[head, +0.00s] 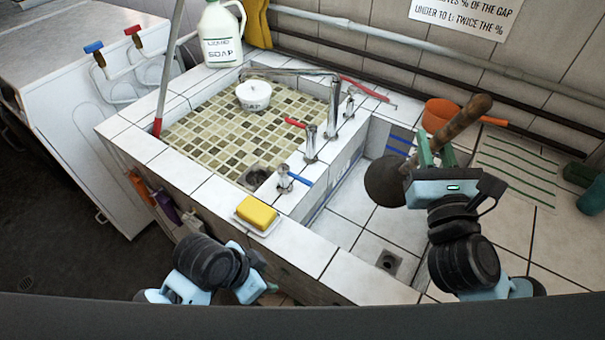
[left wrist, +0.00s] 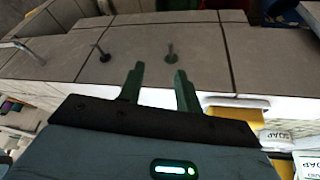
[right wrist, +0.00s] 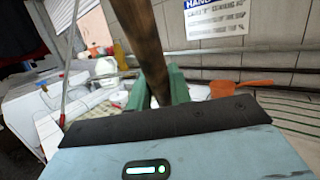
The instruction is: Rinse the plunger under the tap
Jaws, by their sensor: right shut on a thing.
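The plunger (head: 386,180) has a dark rubber cup and a wooden handle, which fills the middle of the right wrist view (right wrist: 142,45). My right gripper (head: 434,152) is shut on the handle and holds the plunger tilted, cup down and left, over the white-tiled area right of the sink. The chrome tap (head: 292,72) reaches over the checkered sink basin (head: 205,125), left of the plunger; I see no water running. Its red lever (head: 296,123) and blue lever (head: 299,179) are on the basin's right ledge. My left gripper (left wrist: 158,88) is open and empty, low in front of the sink.
A yellow sponge (head: 257,212) sits on the front ledge. A white tub (head: 253,95) is in the basin and a soap jug (head: 221,35) stands behind. An orange pan (head: 440,114) lies behind my right gripper. A red-based pole (head: 168,75) leans at the left ledge.

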